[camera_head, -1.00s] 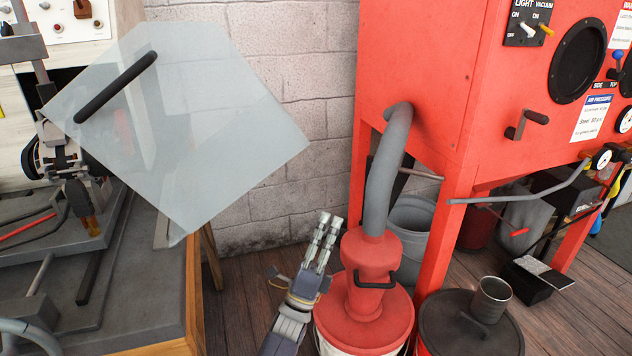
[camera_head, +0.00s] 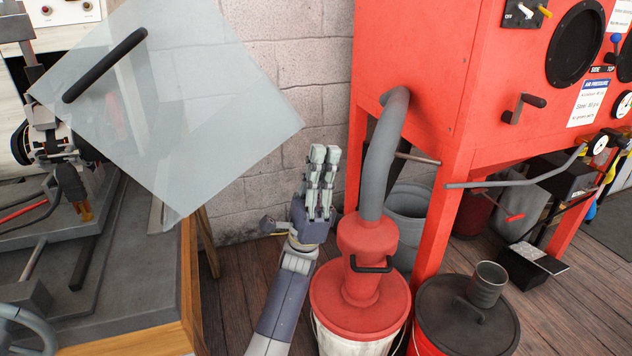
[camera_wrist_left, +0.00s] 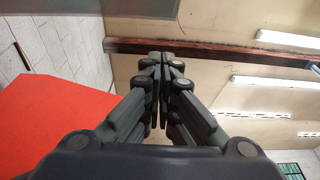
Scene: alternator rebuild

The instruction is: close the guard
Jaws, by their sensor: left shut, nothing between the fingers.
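The guard (camera_head: 190,110) is a clear, tilted panel at the upper left of the head view, raised over the bench machine. Its black bar handle (camera_head: 104,66) runs slantwise across its upper left part. My left gripper (camera_head: 324,158) points up, to the right of the guard and apart from it, in front of the block wall. Its fingers are shut and empty. In the left wrist view the closed fingers (camera_wrist_left: 161,62) point toward the ceiling and nothing is between them. My right gripper is in neither view.
A red blasting cabinet (camera_head: 425,80) stands on the right. A red-lidded bucket with a cyclone (camera_head: 366,250) and grey hose (camera_head: 383,160) sits close beside my left arm. A black-lidded bucket (camera_head: 465,325) is further right. The grey bench top (camera_head: 130,305) has a wooden edge.

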